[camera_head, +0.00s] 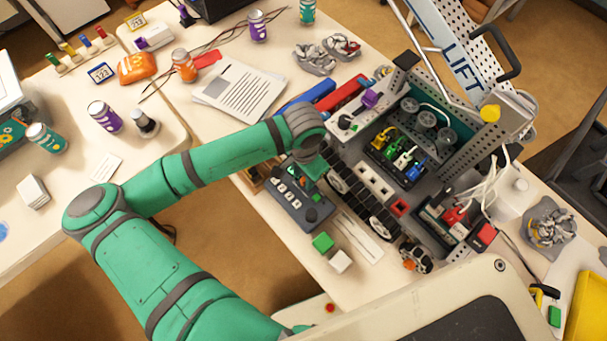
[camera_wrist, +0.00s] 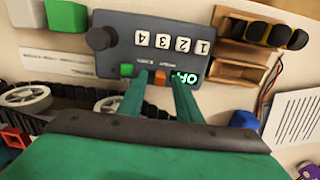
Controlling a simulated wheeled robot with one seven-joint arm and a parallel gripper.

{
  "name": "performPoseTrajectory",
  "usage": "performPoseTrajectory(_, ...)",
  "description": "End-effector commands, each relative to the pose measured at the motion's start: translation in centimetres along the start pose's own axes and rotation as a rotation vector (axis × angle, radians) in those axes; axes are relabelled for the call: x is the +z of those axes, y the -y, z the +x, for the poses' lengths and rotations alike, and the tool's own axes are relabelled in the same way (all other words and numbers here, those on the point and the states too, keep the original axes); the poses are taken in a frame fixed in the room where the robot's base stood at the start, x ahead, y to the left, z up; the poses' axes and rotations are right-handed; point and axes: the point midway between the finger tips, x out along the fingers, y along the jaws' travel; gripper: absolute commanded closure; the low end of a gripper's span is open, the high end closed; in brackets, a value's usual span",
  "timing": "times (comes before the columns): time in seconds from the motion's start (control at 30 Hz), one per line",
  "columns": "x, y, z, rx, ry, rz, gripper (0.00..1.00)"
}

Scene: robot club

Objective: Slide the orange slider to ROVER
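A dark control box (camera_wrist: 122,25) lies on the bench, shown upside down in the wrist view; it also shows in the head view (camera_head: 274,208). The orange slider (camera_wrist: 160,77) sits near the box's edge, beside a lit green display (camera_wrist: 185,77). Small labels near the slider are too small to read. My gripper (camera_wrist: 160,80) has its two green fingers apart, with the slider between their tips. I cannot tell whether either finger touches it. In the head view my gripper (camera_head: 312,170) is over the box and the slider is hidden.
The box also bears number keys (camera_wrist: 172,42), a black knob (camera_wrist: 98,38) and a green button (camera_wrist: 127,70). A tracked rover (camera_head: 375,212) stands close on the right. A green cube (camera_head: 323,242) and a white cube (camera_head: 340,261) lie below the box.

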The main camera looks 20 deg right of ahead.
Motion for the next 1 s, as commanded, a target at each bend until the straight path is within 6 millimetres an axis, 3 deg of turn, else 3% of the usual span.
performPoseTrajectory(0.03,0.0,0.0,0.0,0.000,0.000,0.000,0.69)
performPoseTrajectory(0.17,0.0,0.0,0.0,0.000,0.000,0.000,1.00)
performPoseTrajectory(0.2,0.0,0.0,0.0,0.000,0.000,0.000,1.00)
performPoseTrajectory(0.37,0.0,-0.1,0.0,0.000,0.000,0.001,1.00)
performPoseTrajectory(0.6,0.0,-2.4,0.0,0.003,0.001,0.003,1.00)
performPoseTrajectory(0.87,0.1,-2.9,0.0,0.004,0.003,0.004,1.00)
performPoseTrajectory(0.9,0.1,-2.9,0.1,0.005,0.003,0.004,0.85)
performPoseTrajectory(0.97,0.1,-2.9,0.0,0.006,0.003,0.004,0.71)
performPoseTrajectory(1.0,0.1,-2.9,0.0,0.006,0.003,0.003,0.69)
